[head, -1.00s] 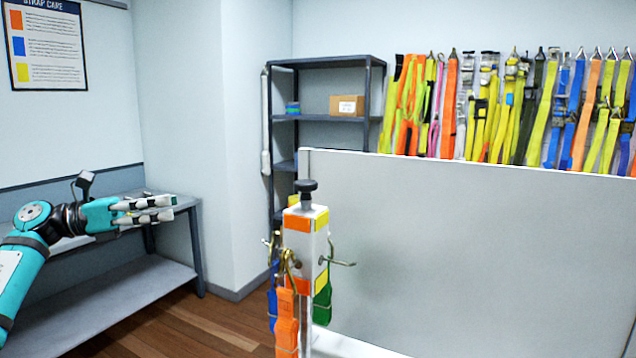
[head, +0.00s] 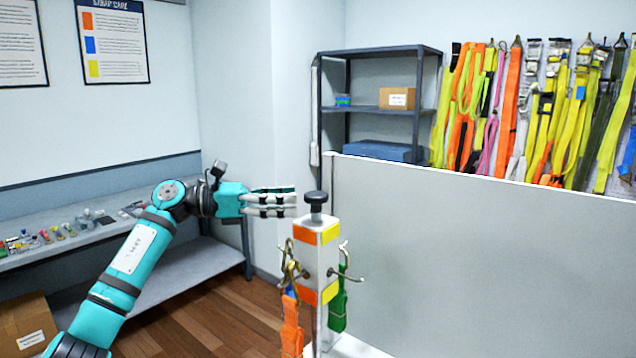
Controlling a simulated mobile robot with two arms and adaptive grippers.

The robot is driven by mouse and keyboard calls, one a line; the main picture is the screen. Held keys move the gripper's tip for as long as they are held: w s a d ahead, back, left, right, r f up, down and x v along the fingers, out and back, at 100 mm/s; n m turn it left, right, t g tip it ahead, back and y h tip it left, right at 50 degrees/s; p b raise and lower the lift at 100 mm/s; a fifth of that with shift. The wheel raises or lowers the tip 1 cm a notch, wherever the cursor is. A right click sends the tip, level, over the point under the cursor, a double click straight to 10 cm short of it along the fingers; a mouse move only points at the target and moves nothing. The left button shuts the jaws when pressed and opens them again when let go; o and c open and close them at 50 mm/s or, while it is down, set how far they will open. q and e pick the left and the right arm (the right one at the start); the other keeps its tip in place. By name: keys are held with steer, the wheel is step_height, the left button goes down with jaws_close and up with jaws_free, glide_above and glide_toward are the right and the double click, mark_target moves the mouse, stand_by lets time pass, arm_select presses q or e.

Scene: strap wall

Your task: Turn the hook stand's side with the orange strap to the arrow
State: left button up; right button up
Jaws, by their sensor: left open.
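The hook stand (head: 309,262) is a pale upright block with a black knob (head: 315,201) on top and hooks around it. Its front-left face has orange patches and the orange strap (head: 291,330) hanging below. Its front-right face has yellow patches and a bare-looking hook. The green strap (head: 338,308) hangs at the back right; a bit of blue strap (head: 288,292) shows behind the orange one. My left gripper (head: 294,201) is open and empty, pointing right, just left of the knob in the picture. I cannot tell if it touches. No arrow is visible. My right gripper is out of view.
A grey panel (head: 480,260) stands behind and right of the hook stand. A bench (head: 190,265) with small parts runs along the left wall. A shelf unit (head: 383,52) and hanging straps are at the back. A cardboard box (head: 25,322) is at lower left.

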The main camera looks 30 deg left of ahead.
mark_target(316, 193)
arm_select(q)
steer(key=p+x, duration=0.2)
steer(key=x, duration=0.3)
steer(key=shift+w+d+r, duration=0.1)
steer(key=shift+d+r, duration=0.05)
steer(key=shift+w+d+p, duration=0.2)
steer(key=shift+p, duration=0.1)
steer(key=shift+w+d, duration=0.15)
steer(key=shift+d, duration=0.05)
steer(key=shift+a, duration=0.1)
steer(key=c, duration=1.4)
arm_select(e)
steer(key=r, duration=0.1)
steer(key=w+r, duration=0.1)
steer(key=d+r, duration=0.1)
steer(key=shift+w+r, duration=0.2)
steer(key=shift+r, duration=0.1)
